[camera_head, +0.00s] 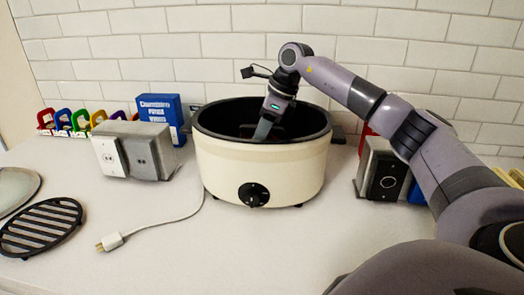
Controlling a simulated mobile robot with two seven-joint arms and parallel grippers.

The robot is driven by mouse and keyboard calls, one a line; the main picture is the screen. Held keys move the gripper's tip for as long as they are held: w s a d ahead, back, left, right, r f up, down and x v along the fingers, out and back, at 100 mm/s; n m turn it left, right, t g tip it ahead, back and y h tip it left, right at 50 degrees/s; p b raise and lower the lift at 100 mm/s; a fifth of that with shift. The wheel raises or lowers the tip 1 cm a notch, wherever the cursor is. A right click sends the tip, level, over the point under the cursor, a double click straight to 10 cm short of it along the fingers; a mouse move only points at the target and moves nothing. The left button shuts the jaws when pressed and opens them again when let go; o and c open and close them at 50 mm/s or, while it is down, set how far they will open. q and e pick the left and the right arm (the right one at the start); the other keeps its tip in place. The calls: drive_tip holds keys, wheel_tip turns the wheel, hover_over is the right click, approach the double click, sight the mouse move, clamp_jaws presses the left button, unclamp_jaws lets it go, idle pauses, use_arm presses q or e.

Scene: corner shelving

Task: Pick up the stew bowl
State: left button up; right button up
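The only large bowl-like thing is a round cream pot (243,173) with a black rim, dark inside and a front dial, upright on the white counter. I take it to be the stew bowl. My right gripper (266,128) comes from the upper right and points down into the pot's opening. One grey finger shows against the dark inside; the other finger is not clear, and I cannot tell whether it touches the pot wall. The pot's floor is hidden by its front wall. My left gripper is not in view.
Grey metal boxes stand left (134,151) and right (381,172) of the pot. A blue box (163,113) and several coloured items are at the back left. A white cord with a plug (109,242) and a black grate (41,228) lie in front. Tiled wall (140,45) behind.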

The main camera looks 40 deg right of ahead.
clamp_jaws()
idle(1.0)
drive_tip(key=shift+r, duration=0.2)
idle(0.3)
wheel_tip(320, 180, up, 20)
drive_tip(key=p, duration=0.2)
drive_tip(key=shift+a+p, duration=0.15)
drive_tip(key=shift+p, duration=0.25)
